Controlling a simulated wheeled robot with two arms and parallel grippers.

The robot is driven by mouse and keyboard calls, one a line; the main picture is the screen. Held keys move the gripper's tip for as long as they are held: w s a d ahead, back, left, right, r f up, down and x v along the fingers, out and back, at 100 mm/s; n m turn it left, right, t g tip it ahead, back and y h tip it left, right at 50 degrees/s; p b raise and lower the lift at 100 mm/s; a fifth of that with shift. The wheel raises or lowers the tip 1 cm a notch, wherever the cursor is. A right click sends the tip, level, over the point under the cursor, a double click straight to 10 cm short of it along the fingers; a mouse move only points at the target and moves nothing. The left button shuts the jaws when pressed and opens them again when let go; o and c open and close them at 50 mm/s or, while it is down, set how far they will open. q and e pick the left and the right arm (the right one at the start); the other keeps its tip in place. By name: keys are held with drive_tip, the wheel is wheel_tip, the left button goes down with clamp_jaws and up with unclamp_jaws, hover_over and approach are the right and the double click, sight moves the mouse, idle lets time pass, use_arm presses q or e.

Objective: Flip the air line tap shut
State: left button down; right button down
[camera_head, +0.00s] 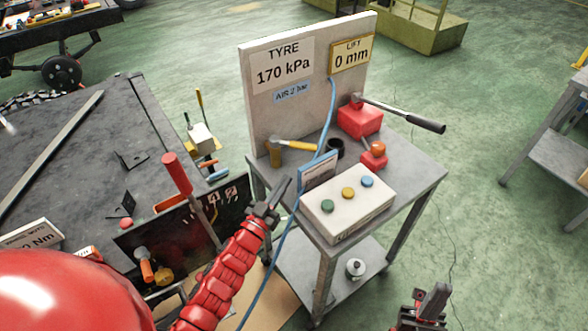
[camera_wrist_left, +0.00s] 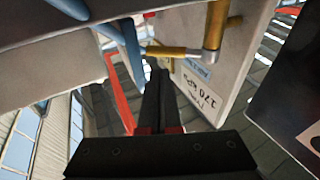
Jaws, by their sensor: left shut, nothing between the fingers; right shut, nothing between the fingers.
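The air line tap (camera_head: 275,153) has a brass body and a yellow lever (camera_head: 299,145), and stands at the left back of the small grey table, before the upright board. Its lever points right, roughly level. In the left wrist view the lever (camera_wrist_left: 172,52) runs sideways from the upright brass body (camera_wrist_left: 215,25), just beyond my fingertips. My left gripper (camera_head: 283,188) is shut and empty, in front of the tap at the table's left edge; I cannot tell whether it touches the lever. My right gripper (camera_head: 435,298) is shut and empty at the bottom right, away from the table.
A blue hose (camera_head: 327,120) hangs down the board (camera_head: 265,105), which reads 170 kPa, 0 mm and AIR 2 bar. A white button box (camera_head: 345,210), a blue sign (camera_head: 319,172) and a red long-handled pump (camera_head: 360,118) crowd the table. A dark workbench (camera_head: 75,150) stands left.

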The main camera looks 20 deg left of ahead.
use_arm(q)
drive_tip(key=v, duration=0.8)
drive_tip(key=shift+s+b, duration=0.15)
drive_tip(key=shift+b, duration=0.15)
